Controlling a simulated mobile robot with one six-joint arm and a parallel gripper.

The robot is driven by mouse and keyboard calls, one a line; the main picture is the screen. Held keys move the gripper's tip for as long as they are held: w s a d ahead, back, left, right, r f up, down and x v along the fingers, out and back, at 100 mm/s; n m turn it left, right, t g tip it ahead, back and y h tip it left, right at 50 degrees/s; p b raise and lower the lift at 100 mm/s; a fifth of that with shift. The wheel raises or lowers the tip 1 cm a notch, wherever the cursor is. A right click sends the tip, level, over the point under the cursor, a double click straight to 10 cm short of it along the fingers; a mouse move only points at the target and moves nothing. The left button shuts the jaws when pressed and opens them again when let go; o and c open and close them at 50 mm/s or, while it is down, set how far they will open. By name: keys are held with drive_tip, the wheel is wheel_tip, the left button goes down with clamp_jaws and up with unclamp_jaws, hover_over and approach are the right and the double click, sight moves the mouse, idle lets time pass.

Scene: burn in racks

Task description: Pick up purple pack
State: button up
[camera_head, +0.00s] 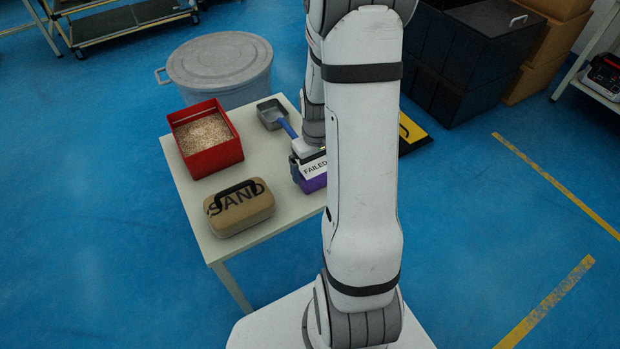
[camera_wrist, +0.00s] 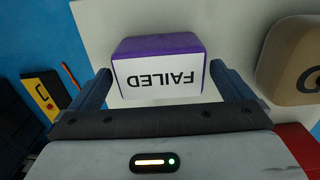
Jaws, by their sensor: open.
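The purple pack (camera_head: 313,183) stands on the white table, partly hidden behind my arm in the head view. It carries a white label reading "FAILED". In the wrist view the purple pack (camera_wrist: 158,44) lies between and just ahead of the two fingers of my gripper (camera_wrist: 162,84), its label facing the camera upside down. The fingers are apart, one on each side of the pack, with a small gap visible at each side. In the head view most of my gripper is hidden by my arm.
On the white table (camera_head: 262,232) are a tan SAND case (camera_head: 240,213) with a black handle, a red box (camera_head: 214,160) of granules and a grey scoop (camera_head: 271,113) with a blue handle. A grey lidded bin (camera_head: 220,62) stands behind. Black crates (camera_head: 470,50) stand at the back right.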

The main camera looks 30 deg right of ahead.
wheel_tip(320, 180, down, 3)
drive_tip(key=shift+r, duration=0.1)
drive_tip(key=shift+c, duration=0.4)
drive_tip(key=c, duration=1.1)
